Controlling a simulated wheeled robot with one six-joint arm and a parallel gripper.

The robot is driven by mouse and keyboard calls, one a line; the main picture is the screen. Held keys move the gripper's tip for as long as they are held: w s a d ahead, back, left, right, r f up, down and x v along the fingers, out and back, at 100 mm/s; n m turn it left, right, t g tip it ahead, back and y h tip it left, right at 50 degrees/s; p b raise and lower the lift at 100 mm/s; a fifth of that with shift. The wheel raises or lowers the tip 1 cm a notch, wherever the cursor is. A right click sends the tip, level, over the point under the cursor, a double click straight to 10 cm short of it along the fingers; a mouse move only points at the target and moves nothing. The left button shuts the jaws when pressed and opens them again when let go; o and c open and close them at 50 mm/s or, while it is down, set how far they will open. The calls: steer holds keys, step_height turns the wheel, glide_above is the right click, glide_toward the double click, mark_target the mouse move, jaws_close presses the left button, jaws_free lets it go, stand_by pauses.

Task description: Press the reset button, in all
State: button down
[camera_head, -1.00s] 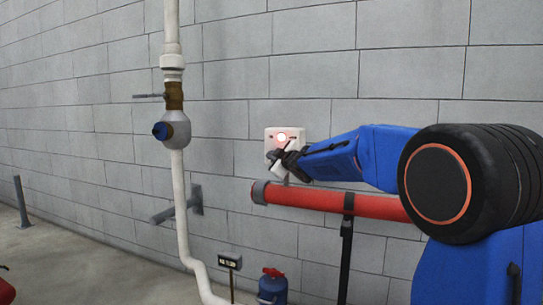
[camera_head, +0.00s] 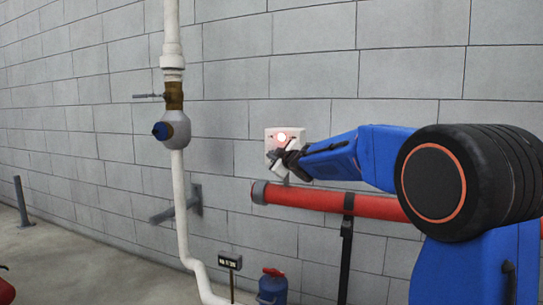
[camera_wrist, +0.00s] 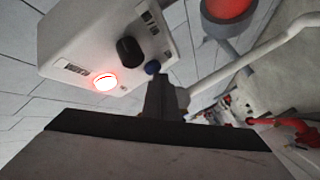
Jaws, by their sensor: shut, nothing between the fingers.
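A white control box (camera_head: 299,132) is fixed to the block wall, with a lit red lamp (camera_head: 281,137) on its face. Which one is the reset button cannot be read from the labels. My gripper (camera_head: 276,158) is shut and empty, at the lower part of the box. In the wrist view its tip (camera_wrist: 158,82) is right by the blue button; whether they touch I cannot tell.
A red pipe (camera_head: 320,199) runs just below my gripper and forearm, on a dark post (camera_head: 345,260). A white vertical pipe (camera_head: 179,190) with a valve stands to the left. A blue object with a red top (camera_head: 272,286) is low down.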

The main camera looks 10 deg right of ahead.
steer(key=shift+w+d, duration=0.1)
steer(key=shift+w, duration=0.05)
stand_by(0.7)
steer(key=shift+s+a, duration=0.5)
steer(key=shift+s, duration=0.2)
steer(key=s+a, duration=0.1)
steer(key=s, duration=0.1)
steer(key=s+a, duration=0.2)
stand_by(0.4)
stand_by(0.5)
